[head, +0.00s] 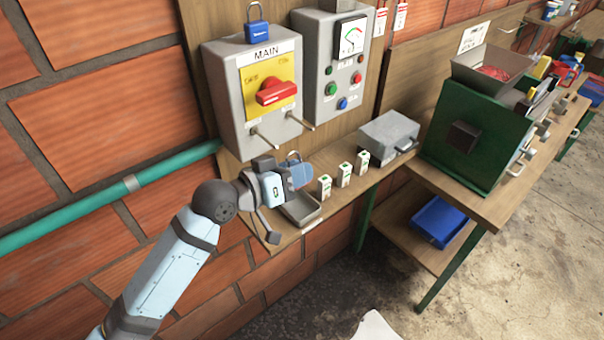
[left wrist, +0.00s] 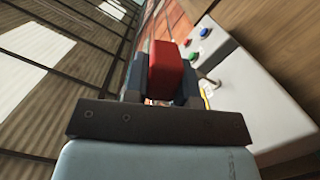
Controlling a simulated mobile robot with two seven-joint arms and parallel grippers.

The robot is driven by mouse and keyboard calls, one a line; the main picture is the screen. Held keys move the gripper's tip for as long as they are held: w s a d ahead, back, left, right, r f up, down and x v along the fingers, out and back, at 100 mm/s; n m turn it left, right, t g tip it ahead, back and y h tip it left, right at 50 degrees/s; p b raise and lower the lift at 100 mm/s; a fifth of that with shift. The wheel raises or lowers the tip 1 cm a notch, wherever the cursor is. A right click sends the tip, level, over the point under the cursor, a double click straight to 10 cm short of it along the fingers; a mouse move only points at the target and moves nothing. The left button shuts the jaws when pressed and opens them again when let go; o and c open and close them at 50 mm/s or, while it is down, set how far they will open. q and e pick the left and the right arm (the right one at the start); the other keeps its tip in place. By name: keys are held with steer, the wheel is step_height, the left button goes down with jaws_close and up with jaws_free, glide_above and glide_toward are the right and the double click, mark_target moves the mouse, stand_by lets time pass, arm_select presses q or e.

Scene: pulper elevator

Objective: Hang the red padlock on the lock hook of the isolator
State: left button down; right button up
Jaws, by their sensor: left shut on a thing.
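My left gripper (head: 283,185) is in front of the shelf, below the isolator (head: 226,98), a grey box labelled MAIN with a yellow plate and a red rotary handle (head: 278,92). In the left wrist view, my left gripper (left wrist: 162,82) is shut on the red padlock (left wrist: 166,62), whose red body shows between the fingers. In the head view the gripper hides the red body; a small metal shackle (head: 293,157) shows above the fingers. Two metal pegs stick out low on the isolator, a left one (head: 265,139) and a right one (head: 301,121). The padlock is apart from both. My right gripper is out of view.
A blue padlock (head: 257,31) stands on the isolator. A grey button box with a meter (head: 338,68) is to its right. Below are a small open tray (head: 311,220), white cartons (head: 344,174) and a grey case (head: 388,134). A green machine (head: 470,140) stands farther right.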

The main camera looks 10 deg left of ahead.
arm_select(q)
steer(key=w+a+f+b, duration=0.1)
steer(key=w+a+b, duration=0.2)
steer(key=w+a, duration=0.1)
steer(key=shift+a+f, duration=0.15)
steer(key=shift+a, duration=0.45)
stand_by(0.7)
steer(key=c, duration=0.8)
jaws_free()
steer(key=shift+c, duration=0.2)
